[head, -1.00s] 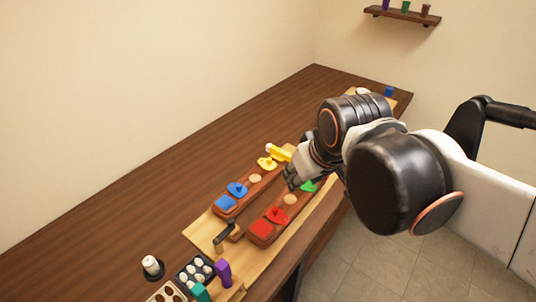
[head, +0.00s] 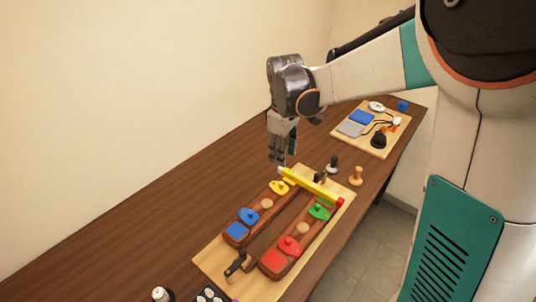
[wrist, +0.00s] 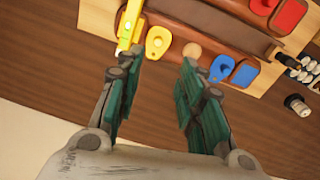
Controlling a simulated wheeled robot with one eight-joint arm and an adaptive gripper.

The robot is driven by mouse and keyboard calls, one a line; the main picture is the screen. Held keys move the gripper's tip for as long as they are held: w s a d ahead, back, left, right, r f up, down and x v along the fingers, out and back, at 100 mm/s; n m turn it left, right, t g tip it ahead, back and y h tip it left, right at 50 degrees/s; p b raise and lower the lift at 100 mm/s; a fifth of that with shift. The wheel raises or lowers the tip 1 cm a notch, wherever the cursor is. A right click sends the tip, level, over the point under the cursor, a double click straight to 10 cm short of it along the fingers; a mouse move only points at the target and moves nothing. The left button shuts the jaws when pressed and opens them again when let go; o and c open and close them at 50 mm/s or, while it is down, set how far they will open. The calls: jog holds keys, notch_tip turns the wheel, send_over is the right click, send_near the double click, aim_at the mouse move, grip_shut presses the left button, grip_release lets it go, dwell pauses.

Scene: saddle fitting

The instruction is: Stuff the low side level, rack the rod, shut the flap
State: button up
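Two brown padded bars lie side by side on a wooden board (head: 213,258). The left bar (head: 266,211) carries a blue square, a blue flap (head: 249,215), a pale disc and a yellow flap (head: 279,188). The right bar (head: 275,250) carries a red square, a red flap (head: 289,246), a pale disc and a green flap (head: 319,211). A yellow rod (head: 312,186) with a red end lies across their far ends; part of it shows in the wrist view (wrist: 129,25). My gripper (head: 278,160) is open and empty above the table, beside the rod's left end.
A dark-handled tool (head: 236,263) stands at the board's near end. Small pegs (head: 356,176) stand near its far end. A second board (head: 360,152) with a blue pad, grey pad and cable lies farther back. The table left of the bars is clear.

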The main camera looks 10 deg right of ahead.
aim_at(281, 183)
jog(key=f+b, duration=0.1)
jog(key=f, duration=0.3)
jog(key=f+b, duration=0.1)
jog(key=f, duration=0.4)
jog(key=w+f+b, duration=0.1)
jog(key=f, duration=0.4)
jog(key=shift+d+f+b, duration=0.15)
jog(key=shift+d+b, duration=0.05)
jog(key=shift+b, duration=0.2)
grip_shut()
